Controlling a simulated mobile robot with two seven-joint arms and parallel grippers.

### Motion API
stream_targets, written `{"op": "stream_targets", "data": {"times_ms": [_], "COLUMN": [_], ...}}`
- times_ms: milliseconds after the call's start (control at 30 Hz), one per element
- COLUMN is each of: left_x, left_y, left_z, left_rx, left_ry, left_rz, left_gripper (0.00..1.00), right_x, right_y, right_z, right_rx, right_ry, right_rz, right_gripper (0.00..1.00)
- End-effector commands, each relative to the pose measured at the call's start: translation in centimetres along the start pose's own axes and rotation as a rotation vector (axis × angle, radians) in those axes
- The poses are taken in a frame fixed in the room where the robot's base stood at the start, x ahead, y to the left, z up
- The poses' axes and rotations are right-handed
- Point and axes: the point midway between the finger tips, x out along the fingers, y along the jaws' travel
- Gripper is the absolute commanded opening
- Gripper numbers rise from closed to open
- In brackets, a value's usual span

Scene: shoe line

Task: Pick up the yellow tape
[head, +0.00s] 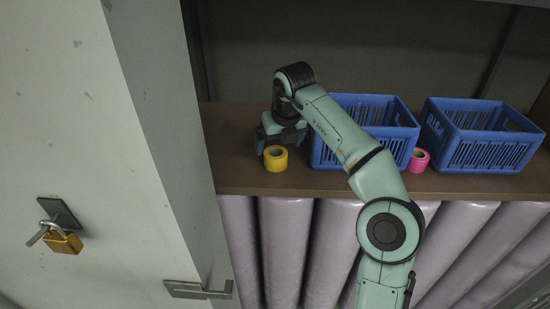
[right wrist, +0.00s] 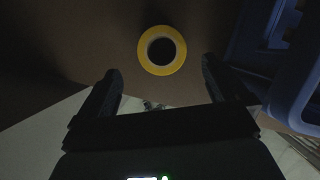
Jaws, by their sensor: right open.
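The yellow tape (head: 276,158) is a small roll on the brown shelf, near its front edge and left of the blue baskets. In the right wrist view the yellow tape (right wrist: 162,50) shows as a ring with a dark hole, seen from above. My right gripper (head: 272,139) is just behind and above the tape in the head view. In the right wrist view its two dark fingers (right wrist: 160,85) are spread apart, with the tape beyond the tips and roughly centred between them. Nothing is between the fingers. My left gripper is not in view.
A blue basket (head: 326,155) stands right of the tape, close to my right gripper. Another blue basket (head: 482,151) is farther right, with a pink tape roll (head: 419,160) between them. A pale panel with a padlock (head: 62,238) is at left. Brown shelf (head: 232,165) lies bare left of the tape.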

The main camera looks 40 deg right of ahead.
Motion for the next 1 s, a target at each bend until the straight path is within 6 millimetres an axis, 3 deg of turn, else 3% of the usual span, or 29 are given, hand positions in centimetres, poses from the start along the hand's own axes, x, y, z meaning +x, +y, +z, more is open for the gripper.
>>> {"op": "stream_targets", "data": {"times_ms": [600, 867, 900, 1000], "left_x": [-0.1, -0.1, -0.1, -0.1], "left_y": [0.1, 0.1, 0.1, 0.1], "left_z": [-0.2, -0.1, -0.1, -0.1], "left_rx": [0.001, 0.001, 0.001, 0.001], "left_ry": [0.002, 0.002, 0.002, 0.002], "left_rz": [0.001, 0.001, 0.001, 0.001], "left_gripper": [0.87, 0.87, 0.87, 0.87], "right_x": [6.9, 7.3, 7.3, 7.3], "right_y": [-0.4, -0.4, -0.4, -0.4], "right_z": [0.0, 0.0, 0.0, 0.0], "right_rx": [-0.001, 0.000, 0.000, 0.000], "right_ry": [0.000, -0.002, -0.002, -0.002], "right_rz": [0.001, 0.000, 0.000, 0.000], "right_gripper": [1.00, 1.00, 0.97, 0.64]}}
